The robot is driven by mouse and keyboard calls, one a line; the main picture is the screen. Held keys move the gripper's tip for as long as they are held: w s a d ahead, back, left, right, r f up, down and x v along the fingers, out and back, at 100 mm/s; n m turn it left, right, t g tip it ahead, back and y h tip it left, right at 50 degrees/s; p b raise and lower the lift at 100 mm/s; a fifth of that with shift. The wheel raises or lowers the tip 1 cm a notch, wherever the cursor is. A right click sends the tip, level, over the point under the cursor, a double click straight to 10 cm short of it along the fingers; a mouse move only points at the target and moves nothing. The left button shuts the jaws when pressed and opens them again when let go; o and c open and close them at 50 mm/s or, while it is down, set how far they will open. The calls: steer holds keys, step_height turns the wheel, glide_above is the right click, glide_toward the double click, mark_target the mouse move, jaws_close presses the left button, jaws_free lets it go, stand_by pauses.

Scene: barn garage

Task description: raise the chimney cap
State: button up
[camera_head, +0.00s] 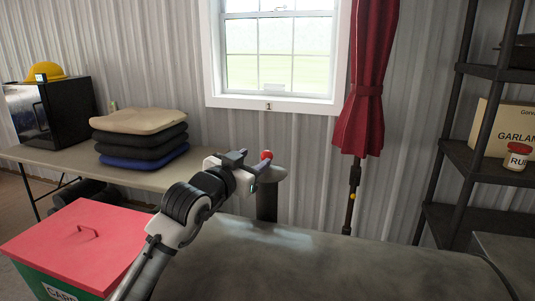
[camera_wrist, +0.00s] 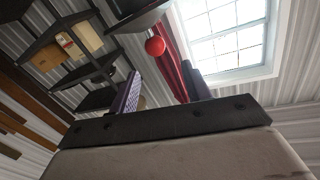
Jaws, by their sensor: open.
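The chimney cap (camera_head: 274,174) is a flat grey disc on top of a dark upright chimney pipe (camera_head: 267,203). A red ball knob (camera_head: 267,155) shows at the cap. My gripper (camera_head: 250,166) is open, just left of the knob and partly in front of the cap. In the wrist view, the red knob (camera_wrist: 155,46) and the underside of the cap (camera_wrist: 140,19) appear beyond my open fingers (camera_wrist: 160,88). The knob lies between the finger directions, apart from them. Whether the cap touches the pipe is hard to tell.
A large grey rounded body (camera_head: 330,262) fills the front below the chimney. A table (camera_head: 60,157) with stacked cushions (camera_head: 140,137) stands left, with a red-lidded bin (camera_head: 75,235) before it. A dark shelf (camera_head: 465,158) stands right; a red curtain (camera_head: 360,115) hangs behind.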

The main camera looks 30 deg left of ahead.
mark_target(264, 158)
steer(key=w+p, duration=0.1)
steer(key=w, duration=0.1)
steer(key=w+f+p, duration=0.1)
steer(key=w, duration=0.3)
steer(key=shift+w+a+f+p, duration=0.15)
steer(key=shift+f+p, duration=0.15)
steer(key=shift+p, duration=0.1)
steer(key=shift+w+f, duration=0.1)
steer(key=shift+w, duration=0.55)
steer(key=shift+c, duration=0.5)
jaws_close()
